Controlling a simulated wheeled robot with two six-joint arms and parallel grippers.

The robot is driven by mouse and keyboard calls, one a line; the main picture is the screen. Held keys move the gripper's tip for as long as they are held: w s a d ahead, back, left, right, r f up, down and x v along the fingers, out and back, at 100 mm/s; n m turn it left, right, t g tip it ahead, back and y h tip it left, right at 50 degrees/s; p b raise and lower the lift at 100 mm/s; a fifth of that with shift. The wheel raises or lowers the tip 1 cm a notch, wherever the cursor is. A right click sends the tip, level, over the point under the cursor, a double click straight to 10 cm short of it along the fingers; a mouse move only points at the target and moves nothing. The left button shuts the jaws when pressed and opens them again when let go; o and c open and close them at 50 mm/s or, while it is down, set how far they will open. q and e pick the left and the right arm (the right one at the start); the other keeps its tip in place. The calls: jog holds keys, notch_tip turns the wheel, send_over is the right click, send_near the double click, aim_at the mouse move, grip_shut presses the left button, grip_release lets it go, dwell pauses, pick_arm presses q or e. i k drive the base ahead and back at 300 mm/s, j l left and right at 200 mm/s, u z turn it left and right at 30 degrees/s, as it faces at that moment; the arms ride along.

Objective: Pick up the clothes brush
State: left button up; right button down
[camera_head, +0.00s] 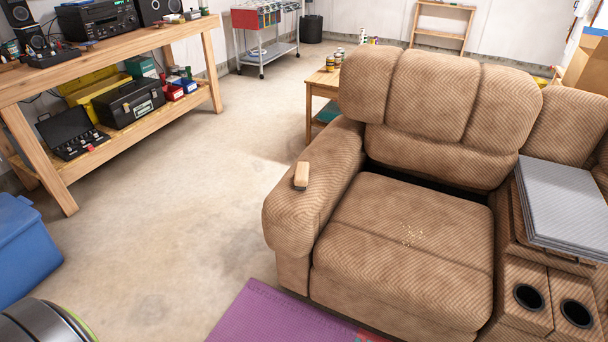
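The clothes brush (301,175) is a small light-wood block with a darker underside. It lies on top of the left armrest (312,195) of a brown corduroy recliner (400,240), with its long side pointing away from me. Nothing covers it. Neither of my grippers shows in the head view.
Crumbs (411,236) lie on the recliner seat. A purple mat (265,315) is on the floor in front. A wooden workbench (110,60) stands at left, a blue bin (22,250) at left front. The concrete floor (180,210) between workbench and recliner is clear.

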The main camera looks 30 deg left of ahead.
aim_at(300, 181)
jog(key=i+j, duration=1.05)
jog(key=i+j+u, duration=0.05)
jog(key=i, duration=0.05)
